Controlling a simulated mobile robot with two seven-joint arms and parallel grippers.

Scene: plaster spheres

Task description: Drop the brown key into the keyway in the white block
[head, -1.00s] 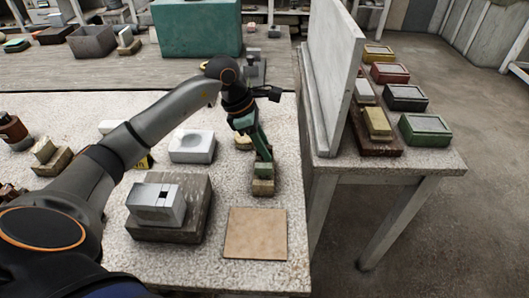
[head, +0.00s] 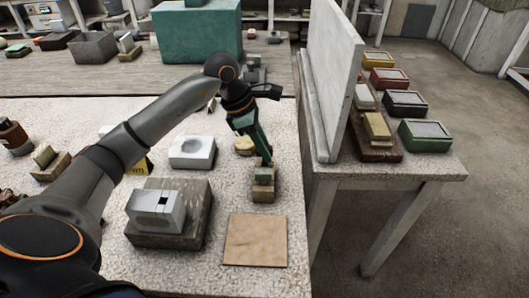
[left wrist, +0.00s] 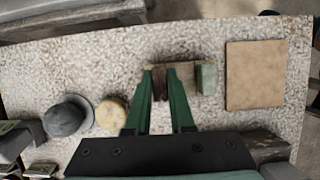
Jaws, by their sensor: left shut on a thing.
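The white block (head: 157,208) sits on a dark wooden base at the left front of the table. A small dark square opening, the keyway (head: 163,201), shows in its top. My left gripper (head: 264,160) is over the small wooden stand, to the right of and beyond the block. In the left wrist view its green fingers (left wrist: 160,84) are shut on the brown key (left wrist: 159,83), of which only a small dark part shows. I cannot tell whether the key is clear of the stand. My right gripper is not in view.
The wooden stand (head: 263,196) carries a green block (head: 264,176). A tan square plate (head: 255,240) lies in front of it. A white dished block (head: 192,151) and a yellowish round piece (head: 243,145) are nearby. An upright white panel (head: 333,80) stands to the right.

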